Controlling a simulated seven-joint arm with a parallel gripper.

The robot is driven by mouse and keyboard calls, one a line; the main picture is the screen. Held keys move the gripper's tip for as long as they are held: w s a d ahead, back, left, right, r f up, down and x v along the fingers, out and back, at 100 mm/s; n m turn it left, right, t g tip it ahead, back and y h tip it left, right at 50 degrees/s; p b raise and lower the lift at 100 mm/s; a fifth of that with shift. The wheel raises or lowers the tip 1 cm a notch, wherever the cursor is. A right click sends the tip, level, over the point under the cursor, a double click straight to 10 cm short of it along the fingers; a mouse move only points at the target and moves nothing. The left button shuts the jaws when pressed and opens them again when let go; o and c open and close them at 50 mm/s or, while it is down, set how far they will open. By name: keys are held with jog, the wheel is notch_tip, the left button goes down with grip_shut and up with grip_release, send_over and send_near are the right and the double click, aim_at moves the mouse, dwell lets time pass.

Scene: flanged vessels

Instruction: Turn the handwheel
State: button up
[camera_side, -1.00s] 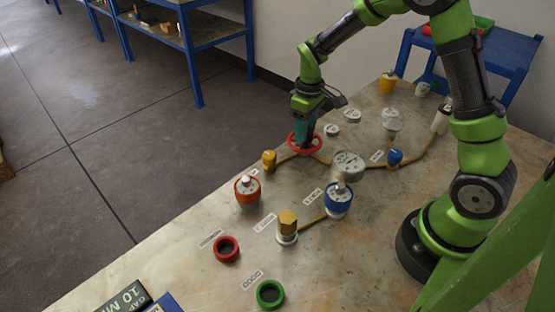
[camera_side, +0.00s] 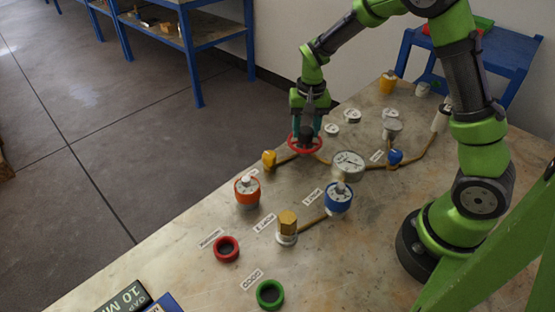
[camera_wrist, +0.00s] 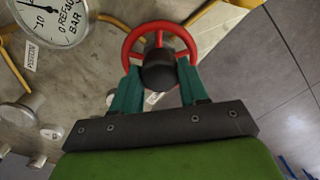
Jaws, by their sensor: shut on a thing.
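The red handwheel (camera_side: 305,145) sits on the yellow pipe at the far left part of the worktop. It also shows in the wrist view (camera_wrist: 131,42), with its dark round hub (camera_wrist: 160,72) in the middle. My gripper (camera_side: 306,134) is right over the handwheel, pointing down. In the wrist view the teal fingers of my gripper (camera_wrist: 158,84) stand on either side of the dark hub and are shut on it. The lower part of the wheel rim is hidden behind the fingers and hub.
A pressure gauge (camera_side: 348,165) stands right of the wheel and a yellow fitting (camera_side: 269,160) to its left. An orange-topped vessel (camera_side: 247,191) and a blue one (camera_side: 338,197) stand nearer.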

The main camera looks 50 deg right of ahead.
aim_at(308, 130)
jog(key=m, duration=0.4)
jog(key=shift+r, duration=0.1)
jog(key=shift+m, duration=2.2)
jog(key=o, duration=1.1)
jog(key=shift+c, duration=0.2)
notch_tip(308, 130, up, 17)
jog(key=shift+s, duration=0.3)
